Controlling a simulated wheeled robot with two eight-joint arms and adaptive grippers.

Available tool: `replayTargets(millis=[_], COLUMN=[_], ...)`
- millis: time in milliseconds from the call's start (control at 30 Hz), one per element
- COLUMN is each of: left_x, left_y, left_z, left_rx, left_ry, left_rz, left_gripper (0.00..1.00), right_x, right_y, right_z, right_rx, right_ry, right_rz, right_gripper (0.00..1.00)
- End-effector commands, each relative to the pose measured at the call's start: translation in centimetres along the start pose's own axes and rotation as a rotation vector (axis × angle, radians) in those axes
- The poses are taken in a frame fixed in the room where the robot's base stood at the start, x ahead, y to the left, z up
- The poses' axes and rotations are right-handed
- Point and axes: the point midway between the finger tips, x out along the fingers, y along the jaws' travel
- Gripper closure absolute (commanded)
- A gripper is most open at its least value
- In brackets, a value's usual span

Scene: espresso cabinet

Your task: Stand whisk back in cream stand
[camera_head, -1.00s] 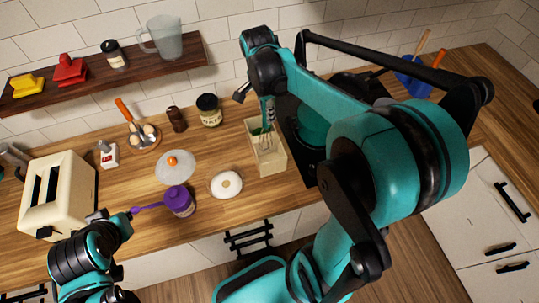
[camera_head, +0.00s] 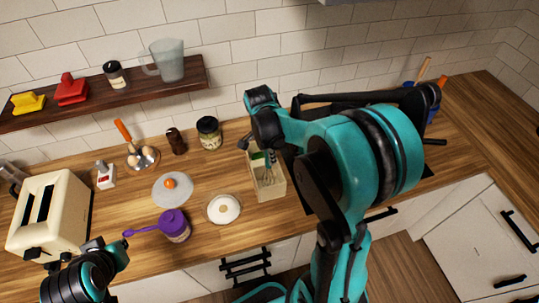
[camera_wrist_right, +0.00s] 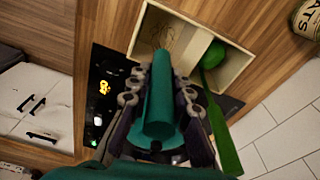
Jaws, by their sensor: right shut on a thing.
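My right gripper (camera_head: 262,146) is shut on the whisk's teal handle (camera_wrist_right: 160,105), above the cream stand (camera_head: 270,192). The whisk's wire head (camera_head: 268,176) hangs down inside the open cream stand. In the right wrist view the wires show faintly against the floor of the stand (camera_wrist_right: 225,75); I cannot tell whether they touch it. A green utensil (camera_wrist_right: 222,130) also stands in the box, beside the whisk. My left gripper (camera_head: 100,243) is at the lower left, close to the toaster and the purple utensil; its jaws are too small to read.
A glass lid (camera_head: 160,193), a jar (camera_head: 208,133) and a toaster (camera_head: 70,215) are farther left. A dark hob lies right of the stand, partly behind my arm.

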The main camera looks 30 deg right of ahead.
Motion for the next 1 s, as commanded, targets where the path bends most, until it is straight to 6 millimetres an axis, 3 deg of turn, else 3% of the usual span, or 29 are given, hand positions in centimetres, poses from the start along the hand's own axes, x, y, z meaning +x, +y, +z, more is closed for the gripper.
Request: replayTargets(millis=[233, 267, 300, 333, 733, 1000], left_x=[0.4, 0.3, 0.2, 0.2, -0.2, -0.8], left_y=[0.0, 0.0, 0.0, 0.0, 0.0, 0.0], left_z=[0.3, 0.2, 0.2, 0.2, -0.1, -0.6], left_rx=[0.0, 0.0, 0.0, 0.0, 0.0, 0.0], left_ry=[0.0, 0.0, 0.0, 0.0, 0.0, 0.0], left_rz=[0.0, 0.0, 0.0, 0.0, 0.0, 0.0], left_gripper=[1.0, 1.0, 1.0, 1.0, 1.0, 1.0], right_x=[0.4, 0.3, 0.3, 0.3, -0.6, -6.0], right_y=[0.0, 0.0, 0.0, 0.0, 0.0, 0.0], right_z=[0.1, 0.0, 0.0, 0.0, 0.0, 0.0], right_rx=[0.0, 0.0, 0.0, 0.0, 0.0, -0.001], right_ry=[0.0, 0.0, 0.0, 0.0, 0.0, 0.0], right_rz=[0.0, 0.0, 0.0, 0.0, 0.0, 0.0], right_gripper=[1.0, 0.73, 0.62, 0.6, 0.6, 0.6])
